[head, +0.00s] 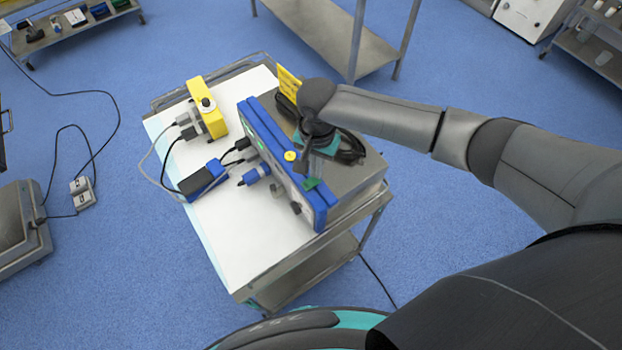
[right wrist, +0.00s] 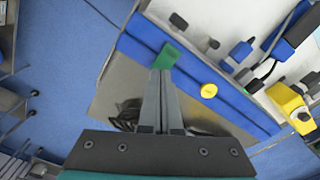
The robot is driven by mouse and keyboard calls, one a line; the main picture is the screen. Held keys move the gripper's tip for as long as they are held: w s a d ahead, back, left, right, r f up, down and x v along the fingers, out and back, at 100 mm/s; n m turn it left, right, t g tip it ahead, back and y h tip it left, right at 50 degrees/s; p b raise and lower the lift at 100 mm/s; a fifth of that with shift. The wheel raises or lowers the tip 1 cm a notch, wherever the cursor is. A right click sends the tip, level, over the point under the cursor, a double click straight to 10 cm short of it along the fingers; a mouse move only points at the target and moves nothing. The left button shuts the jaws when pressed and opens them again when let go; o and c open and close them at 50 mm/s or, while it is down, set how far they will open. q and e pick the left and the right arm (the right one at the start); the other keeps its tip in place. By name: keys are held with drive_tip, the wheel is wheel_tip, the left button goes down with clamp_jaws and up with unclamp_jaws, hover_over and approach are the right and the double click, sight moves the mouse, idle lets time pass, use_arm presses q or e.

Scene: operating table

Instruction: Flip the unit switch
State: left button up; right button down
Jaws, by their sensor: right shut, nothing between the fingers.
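The unit (head: 345,185) is a grey metal box with a blue-framed front panel, standing on a cart. A small green piece that looks like its switch (head: 311,184) sits on the blue frame; it also shows in the right wrist view (right wrist: 165,56). My right gripper (head: 314,174) reaches over the unit from the right, shut and empty. In the right wrist view its fingertips (right wrist: 160,72) are right at the green piece; I cannot tell whether they touch it. A round yellow button (right wrist: 209,90) is on the same frame. My left gripper is not in view.
The white-topped cart (head: 240,245) also holds a yellow device (head: 207,107), a blue-and-black connector (head: 203,180) and cables. Black cable lies coiled on the unit beside my gripper. A metal table (head: 325,35) stands behind. Blue floor around the cart is mostly clear.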

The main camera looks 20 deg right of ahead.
drive_tip(key=shift+f+b, duration=0.4)
drive_tip(key=shift+f, duration=0.55)
idle(0.5)
wheel_tip(320, 180, up, 5)
drive_tip(key=p, duration=0.6)
drive_tip(key=shift+r, duration=0.1)
drive_tip(key=shift+r+p, duration=0.7)
drive_tip(key=shift+r, duration=0.25)
